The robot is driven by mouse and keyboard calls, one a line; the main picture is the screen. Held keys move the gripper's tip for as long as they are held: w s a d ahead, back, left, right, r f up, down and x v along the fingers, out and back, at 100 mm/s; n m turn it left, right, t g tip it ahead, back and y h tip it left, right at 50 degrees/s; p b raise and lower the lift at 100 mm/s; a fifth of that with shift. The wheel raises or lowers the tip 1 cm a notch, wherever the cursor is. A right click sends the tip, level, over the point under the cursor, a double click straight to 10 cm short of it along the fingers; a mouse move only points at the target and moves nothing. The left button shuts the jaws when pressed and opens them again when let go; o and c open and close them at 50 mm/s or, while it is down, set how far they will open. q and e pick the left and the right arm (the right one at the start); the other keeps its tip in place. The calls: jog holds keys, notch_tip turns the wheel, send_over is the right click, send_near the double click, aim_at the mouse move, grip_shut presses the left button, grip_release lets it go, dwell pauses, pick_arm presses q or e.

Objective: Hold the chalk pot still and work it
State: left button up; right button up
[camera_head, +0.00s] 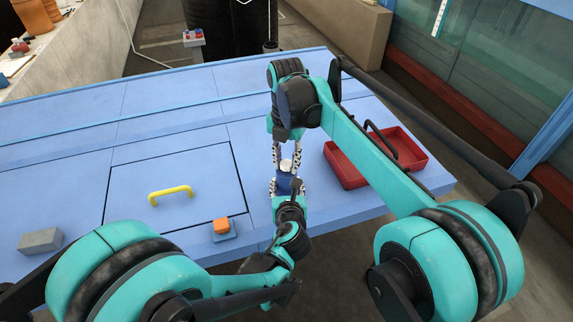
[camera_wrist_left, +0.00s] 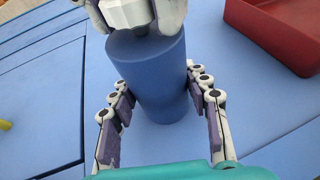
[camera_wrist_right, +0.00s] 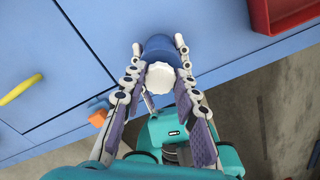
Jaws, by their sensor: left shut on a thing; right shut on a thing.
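The chalk pot (camera_head: 284,184) is a blue, tapered cylinder with a white ribbed lid (camera_head: 286,165). It stands upright on the blue bench top. In the left wrist view, my left gripper (camera_wrist_left: 160,88) is shut around the body of the pot (camera_wrist_left: 150,70), one finger on each side. My right gripper (camera_head: 287,158) reaches down from above and is shut on the white lid. In the right wrist view the fingers flank the lid (camera_wrist_right: 162,77), with the blue body partly hidden behind it. The lid sits at the top of the pot.
A red tray (camera_head: 344,172) stands close to the right, under my right arm. A hatch with a yellow handle (camera_head: 170,194) lies left. An orange block on a blue base (camera_head: 222,228) and a grey block (camera_head: 40,241) sit near the front edge. The back of the bench is clear.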

jog(key=o, duration=0.7)
jog(key=m, duration=1)
